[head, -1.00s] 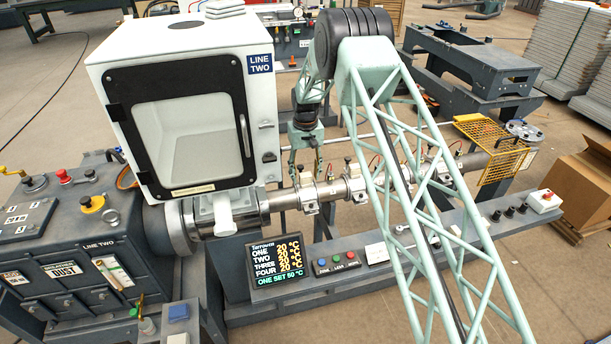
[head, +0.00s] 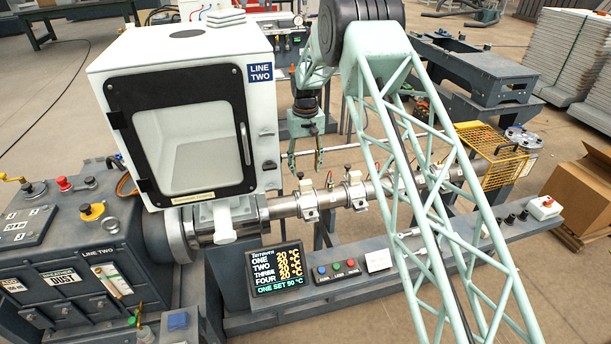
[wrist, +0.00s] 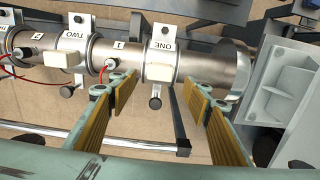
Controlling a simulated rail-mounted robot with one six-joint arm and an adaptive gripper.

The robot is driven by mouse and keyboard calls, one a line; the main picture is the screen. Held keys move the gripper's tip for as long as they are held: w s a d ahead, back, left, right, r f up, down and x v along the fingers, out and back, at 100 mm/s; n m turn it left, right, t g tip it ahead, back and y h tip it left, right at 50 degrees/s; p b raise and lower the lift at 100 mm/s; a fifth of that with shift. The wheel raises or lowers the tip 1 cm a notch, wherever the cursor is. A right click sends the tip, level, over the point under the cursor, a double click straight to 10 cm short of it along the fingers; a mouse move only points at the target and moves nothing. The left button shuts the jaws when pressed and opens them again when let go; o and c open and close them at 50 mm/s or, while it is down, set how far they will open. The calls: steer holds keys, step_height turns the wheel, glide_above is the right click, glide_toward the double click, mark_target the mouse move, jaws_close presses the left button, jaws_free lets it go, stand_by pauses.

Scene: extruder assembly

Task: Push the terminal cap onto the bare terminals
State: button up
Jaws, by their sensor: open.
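My gripper (head: 306,165) is open and empty above and behind the steel barrel. In the wrist view its yellow-padded fingers (wrist: 158,88) are spread wide, with the barrel beyond their tips. The heater band marked ONE (wrist: 162,47) carries a cream block like a terminal cap (wrist: 160,72), lying between the fingertips in the picture and apart from them. In the head view this cap (head: 305,186) sits on the band nearest the white cabinet. I cannot make out bare terminals or how fully the cap is seated.
Band TWO (wrist: 73,40) has a similar cream block (wrist: 62,57). A red lead (wrist: 101,77) meets the barrel (wrist: 212,65) between the bands. The white cabinet (head: 272,110) stands close left of my gripper. A yellow mesh guard (head: 483,160) is at the barrel's right end.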

steer(key=shift+r, duration=2)
